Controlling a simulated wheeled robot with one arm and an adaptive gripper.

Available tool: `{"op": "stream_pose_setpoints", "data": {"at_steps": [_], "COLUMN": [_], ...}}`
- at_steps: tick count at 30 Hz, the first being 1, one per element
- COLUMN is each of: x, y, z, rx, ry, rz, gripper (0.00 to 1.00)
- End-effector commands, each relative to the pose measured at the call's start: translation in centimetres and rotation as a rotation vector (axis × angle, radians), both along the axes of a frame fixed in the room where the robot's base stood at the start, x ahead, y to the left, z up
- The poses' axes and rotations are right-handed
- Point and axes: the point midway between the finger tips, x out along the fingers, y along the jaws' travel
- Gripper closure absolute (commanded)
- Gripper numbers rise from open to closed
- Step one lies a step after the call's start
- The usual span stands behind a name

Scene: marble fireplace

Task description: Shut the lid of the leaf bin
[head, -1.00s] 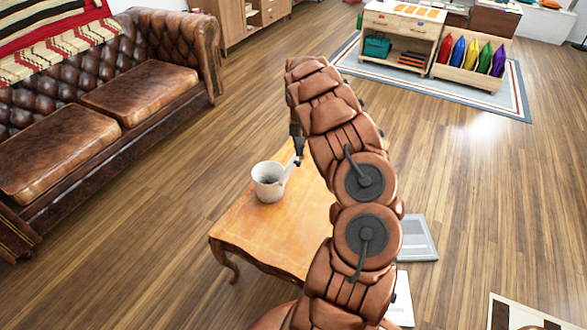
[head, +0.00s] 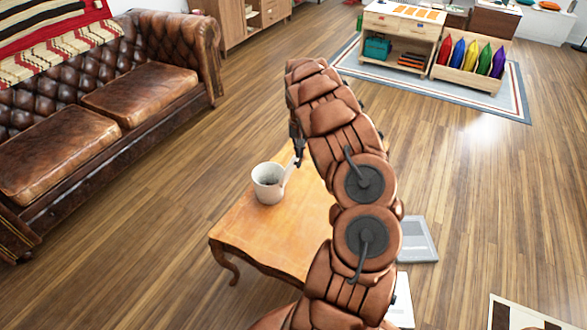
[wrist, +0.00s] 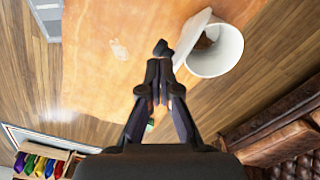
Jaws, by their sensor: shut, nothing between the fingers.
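The leaf bin is a small white round pot (head: 268,184) on the wooden table, with its mouth open. Its pale lid (head: 290,171) stands raised at the right side of the rim. In the wrist view the bin (wrist: 217,52) is at the upper right, and the lid (wrist: 190,36) tilts out from its left rim. Some brown matter shows inside. My gripper (head: 299,158) is shut and empty, just beyond the lid's outer side. In the wrist view my gripper (wrist: 160,62) is left of the lid; I cannot tell whether they touch.
The wooden table (head: 255,233) is otherwise clear around the bin; my arm hides its right part. A leather sofa (head: 120,100) stands at the left. A grey flat object (head: 418,238) lies right of the table. A shelf unit and coloured cushions (head: 470,57) are far off.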

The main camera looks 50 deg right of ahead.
Motion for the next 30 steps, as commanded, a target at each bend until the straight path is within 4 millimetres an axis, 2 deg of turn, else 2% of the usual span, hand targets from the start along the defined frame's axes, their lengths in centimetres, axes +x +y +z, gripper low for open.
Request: {"op": "stream_pose_setpoints", "data": {"at_steps": [14, 30], "x": [0.0, 0.0], "y": [0.0, 0.0], "z": [-0.1, -1.4], "rx": [0.000, 0.000], "ry": [0.000, 0.000], "rz": [0.000, 0.001], "gripper": [1.00, 1.00]}}
